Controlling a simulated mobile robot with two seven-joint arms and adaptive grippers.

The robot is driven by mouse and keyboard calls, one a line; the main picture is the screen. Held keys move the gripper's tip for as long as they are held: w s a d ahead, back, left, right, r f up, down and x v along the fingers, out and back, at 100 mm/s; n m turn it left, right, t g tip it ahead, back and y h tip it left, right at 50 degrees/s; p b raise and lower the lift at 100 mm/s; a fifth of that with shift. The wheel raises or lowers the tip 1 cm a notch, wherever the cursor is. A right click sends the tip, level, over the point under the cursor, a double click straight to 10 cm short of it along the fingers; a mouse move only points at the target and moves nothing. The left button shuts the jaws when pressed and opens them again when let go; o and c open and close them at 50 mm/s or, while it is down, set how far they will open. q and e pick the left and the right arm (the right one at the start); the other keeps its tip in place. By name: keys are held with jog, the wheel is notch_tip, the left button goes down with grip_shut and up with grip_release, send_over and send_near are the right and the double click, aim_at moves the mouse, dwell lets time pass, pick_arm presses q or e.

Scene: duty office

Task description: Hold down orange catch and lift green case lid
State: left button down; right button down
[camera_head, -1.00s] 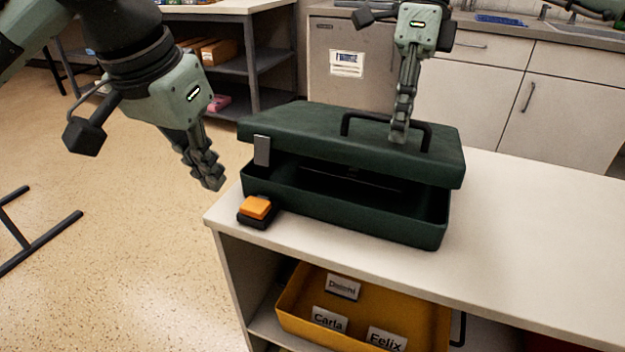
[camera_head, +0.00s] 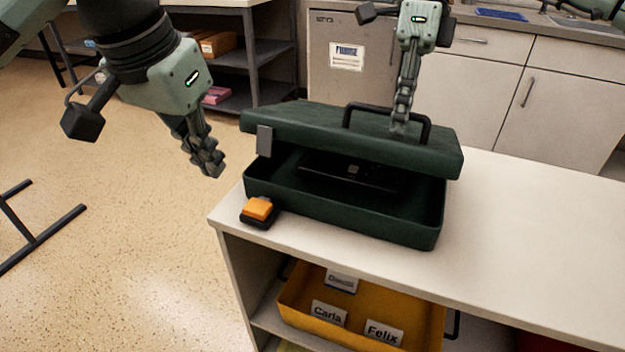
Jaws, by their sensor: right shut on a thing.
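The green case (camera_head: 340,210) stands on the pale counter with its lid (camera_head: 350,138) tilted partly open, its front edge raised. A dark object (camera_head: 352,172) shows inside. The orange catch (camera_head: 257,208) sits on a black base at the case's front left corner, with nothing touching it. My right gripper (camera_head: 399,124) is at the lid's black handle (camera_head: 430,128) and shut on it. My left gripper (camera_head: 212,170) hangs left of the case, off the counter's edge and apart from the catch; its fingers look close together, but I cannot tell whether they are shut.
The counter (camera_head: 520,250) is clear to the right of the case. Below it, a yellow tray (camera_head: 375,310) holds name cards. Grey shelves (camera_head: 270,75) and cabinets (camera_head: 480,95) stand behind. Open floor lies to the left.

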jog(key=shift+w, duration=0.1)
jog(key=shift+p+v, duration=0.3)
jog(key=shift+v, duration=0.7)
jog(key=shift+w+d+f, duration=0.1)
jog(key=shift+w+d, duration=0.05)
jog(key=shift+w, duration=0.05)
jog(key=shift+w+d+r+g, duration=0.3)
jog(key=shift+w+r+g, duration=0.2)
jog(key=shift+w+r, duration=0.2)
jog(key=shift+r, duration=0.1)
jog(key=shift+w+r, duration=0.1)
jog(key=shift+w+d+r+y, duration=0.3)
jog(key=shift+w+r, duration=0.3)
jog(key=shift+w, duration=0.05)
